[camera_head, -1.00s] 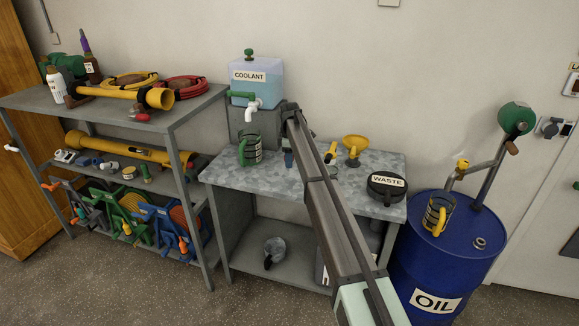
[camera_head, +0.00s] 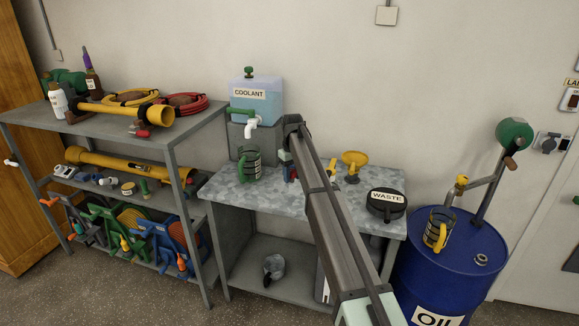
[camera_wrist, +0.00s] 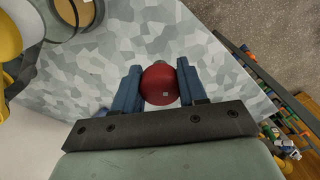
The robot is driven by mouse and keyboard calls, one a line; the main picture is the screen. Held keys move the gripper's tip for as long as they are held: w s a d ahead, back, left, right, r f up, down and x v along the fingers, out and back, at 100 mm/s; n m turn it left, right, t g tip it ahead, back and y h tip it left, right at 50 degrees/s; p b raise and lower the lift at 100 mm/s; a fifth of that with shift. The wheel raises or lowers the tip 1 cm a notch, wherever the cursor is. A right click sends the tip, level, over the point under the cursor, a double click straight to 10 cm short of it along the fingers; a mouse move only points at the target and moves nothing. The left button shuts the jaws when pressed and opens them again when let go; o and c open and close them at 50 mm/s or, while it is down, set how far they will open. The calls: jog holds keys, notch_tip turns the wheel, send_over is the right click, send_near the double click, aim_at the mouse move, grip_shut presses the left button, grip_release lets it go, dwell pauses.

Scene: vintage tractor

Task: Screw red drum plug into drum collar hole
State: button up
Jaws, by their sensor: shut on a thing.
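The red drum plug (camera_wrist: 160,87) is a round red knob held between the two blue fingers of my gripper (camera_wrist: 158,84) in the wrist view. In the head view my gripper (camera_head: 289,172) is over the grey bench, partly hidden behind my arm, with a little red showing. The blue oil drum (camera_head: 440,284) stands to the right of the bench, away from the gripper. A small ringed collar (camera_head: 481,259) sits on the drum's top at the right; its hole is too small to make out well.
The mottled grey bench (camera_head: 228,190) holds a green-handled jug (camera_head: 249,162), a coolant tank (camera_head: 256,100), a yellow funnel (camera_head: 354,161) and a black waste can (camera_head: 386,203). A yellow-handled jug (camera_head: 437,232) and a crank pump (camera_head: 490,180) are on the drum. Shelves fill the left.

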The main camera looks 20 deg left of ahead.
jog(key=s+d+f+m, duration=0.2)
jog(key=s+d+m, duration=0.1)
jog(key=s+d, duration=1)
jog(key=s+d+f+m, duration=0.2)
jog(key=s+d+m, duration=0.2)
jog(key=s+d, duration=0.85)
jog(key=w+d+m, duration=0.1)
jog(key=d+m, duration=0.2)
jog(key=d, duration=2.1)
jog(key=w+d+f+m, duration=0.1)
jog(key=w+d+f, duration=0.2)
jog(key=w+d, duration=0.45)
jog(key=w+d+f+m, duration=0.2)
jog(key=w+d+f, duration=0.15)
jog(key=d, duration=0.75)
jog(key=w+d+f+n, duration=0.1)
jog(key=w+d+n, duration=0.3)
jog(key=w+n, duration=0.3)
jog(key=w+d+f+n, duration=0.2)
jog(key=w+d+n, duration=0.1)
jog(key=w+n, duration=0.5)
jog(key=n, duration=0.2)
jog(key=shift+d+n, duration=0.4)
